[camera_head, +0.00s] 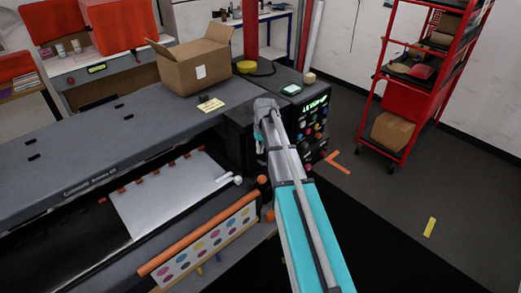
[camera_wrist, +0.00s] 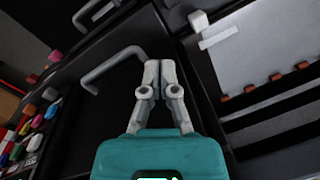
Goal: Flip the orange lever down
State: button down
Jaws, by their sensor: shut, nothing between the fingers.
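My gripper (camera_wrist: 160,68) is shut and empty, its two grey fingertips together in front of a dark machine panel. In the head view my gripper (camera_head: 259,146) points down beside the printer's right end, partly hidden by my arm. Small orange knobs or levers show at that end: one orange knob (camera_head: 262,180) just below my gripper, another lower orange piece (camera_head: 270,215). I cannot tell which is the lever. A row of orange tabs (camera_head: 173,164) runs along the film; they look brownish in the wrist view (camera_wrist: 276,77). My gripper touches none of these visibly.
The printer's control panel (camera_head: 312,120) with coloured buttons is right of my gripper. A bent grey handle (camera_wrist: 113,66) stands out near my fingertips in the wrist view. A cardboard box (camera_head: 195,65) sits on the printer.

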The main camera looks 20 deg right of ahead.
jog(key=s+a+f+b, duration=0.1)
jog(key=s+f+b, duration=0.3)
jog(key=f+b, duration=0.3)
jog(key=shift+a+f, duration=0.15)
jog(key=shift+f, duration=0.1)
dwell(0.5)
jog(key=shift+s, duration=0.15)
dwell(0.3)
jog(key=shift+s+f+t, duration=0.1)
jog(key=shift+s+t, duration=0.05)
jog(key=shift+t, duration=0.15)
